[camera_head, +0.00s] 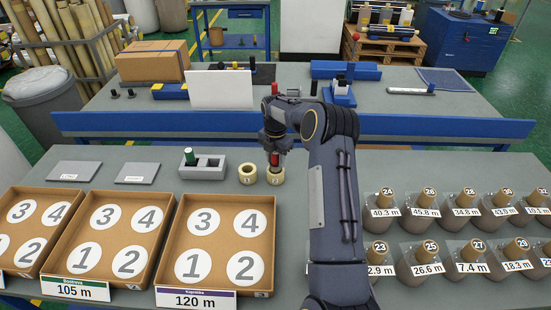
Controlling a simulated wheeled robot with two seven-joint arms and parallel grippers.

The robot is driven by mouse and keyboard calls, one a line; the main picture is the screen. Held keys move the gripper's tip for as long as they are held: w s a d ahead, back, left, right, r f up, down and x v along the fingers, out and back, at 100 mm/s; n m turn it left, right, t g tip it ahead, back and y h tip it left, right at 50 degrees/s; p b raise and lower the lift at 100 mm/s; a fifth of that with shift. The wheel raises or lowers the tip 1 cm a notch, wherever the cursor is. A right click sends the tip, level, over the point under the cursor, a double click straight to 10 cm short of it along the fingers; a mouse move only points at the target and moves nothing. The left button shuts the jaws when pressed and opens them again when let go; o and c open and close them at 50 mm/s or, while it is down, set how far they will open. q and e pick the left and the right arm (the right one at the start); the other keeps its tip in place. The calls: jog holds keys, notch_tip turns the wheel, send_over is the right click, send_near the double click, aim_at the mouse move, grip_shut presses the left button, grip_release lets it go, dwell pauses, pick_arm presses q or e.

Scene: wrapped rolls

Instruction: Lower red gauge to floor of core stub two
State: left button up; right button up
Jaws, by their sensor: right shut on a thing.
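My right gripper (274,152) points down, shut on the red gauge (275,160). The gauge is upright, with its lower end at the mouth of the right-hand core stub (276,178). How deep it sits inside cannot be seen. Another core stub (247,174) stands just to the left, open and empty-looking. The small marks on the stubs are too small to read surely. My left gripper is not in view.
A grey two-well holder (209,167) with a green gauge (189,157) stands left of the stubs. Cardboard trays (262,204) with numbered circles lie in front. Several wrapped rolls (427,250) stand at right. A blue rail (420,127) runs behind.

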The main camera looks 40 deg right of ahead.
jog(key=shift+f+b, duration=0.8)
jog(key=shift+f, duration=0.5)
dwell(0.4)
jog(key=o, duration=1.2)
jog(key=shift+c, duration=0.2)
notch_tip(320, 180, up, 8)
jog(key=p, duration=0.5)
